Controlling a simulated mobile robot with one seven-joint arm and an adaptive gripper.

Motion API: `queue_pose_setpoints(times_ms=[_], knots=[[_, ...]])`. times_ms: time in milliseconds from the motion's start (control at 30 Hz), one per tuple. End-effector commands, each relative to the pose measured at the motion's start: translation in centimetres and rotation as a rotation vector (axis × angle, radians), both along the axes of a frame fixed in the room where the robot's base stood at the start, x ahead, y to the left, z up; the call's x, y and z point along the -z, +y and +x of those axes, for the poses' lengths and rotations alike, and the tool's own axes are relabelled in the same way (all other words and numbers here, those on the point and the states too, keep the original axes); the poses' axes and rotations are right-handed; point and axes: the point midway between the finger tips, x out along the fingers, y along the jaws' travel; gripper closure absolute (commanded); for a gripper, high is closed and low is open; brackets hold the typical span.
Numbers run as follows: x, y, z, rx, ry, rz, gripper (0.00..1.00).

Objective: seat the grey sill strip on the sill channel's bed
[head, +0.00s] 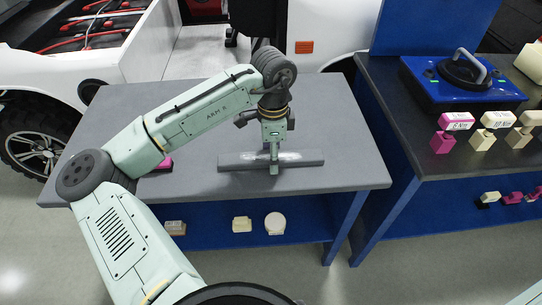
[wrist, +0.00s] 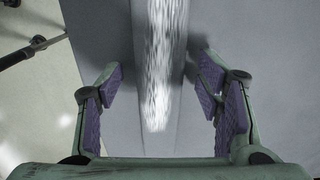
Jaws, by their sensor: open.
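A long grey bar (head: 232,162), which looks like the sill channel, lies across the grey table. A shorter pale, speckled strip (head: 290,156) lies along its middle; it looks like the sill strip. In the wrist view the speckled strip (wrist: 160,70) runs up the picture along the bar (wrist: 160,145), its near end showing. I cannot tell how deep it sits. My gripper (head: 274,168) is over the bar's middle. Its purple-padded fingers (wrist: 163,108) are open, one on each side of the bar, with visible gaps and nothing gripped.
The grey table (head: 345,125) is mostly clear around the bar. A magenta piece (head: 165,163) shows beside my arm. At right, a dark bench (head: 420,150) carries a blue device (head: 455,90) and several labelled blocks. A white vehicle (head: 130,55) stands behind the table.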

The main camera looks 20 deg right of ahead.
Motion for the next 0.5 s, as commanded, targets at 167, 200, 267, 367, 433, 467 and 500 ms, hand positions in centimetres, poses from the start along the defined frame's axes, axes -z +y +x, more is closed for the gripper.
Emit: queue_pose_setpoints(times_ms=[167, 200, 267, 367, 433, 467, 500], knots=[[0.22, -0.01, 0.0, 0.001, -0.001, 0.0, 0.4], [0.21, -0.01, 0.0, 0.001, 0.0, 0.0, 0.4], [0.2, -0.01, 0.0, 0.001, 0.0, 0.0, 0.43], [0.19, -0.02, -0.01, 0.001, 0.0, 0.0, 0.49], [0.18, -0.02, -0.01, 0.001, 0.0, 0.0, 0.54], [0.18, -0.02, -0.01, 0.001, 0.0, 0.0, 0.56], [0.17, -0.02, -0.01, 0.001, 0.0, 0.0, 0.59]])
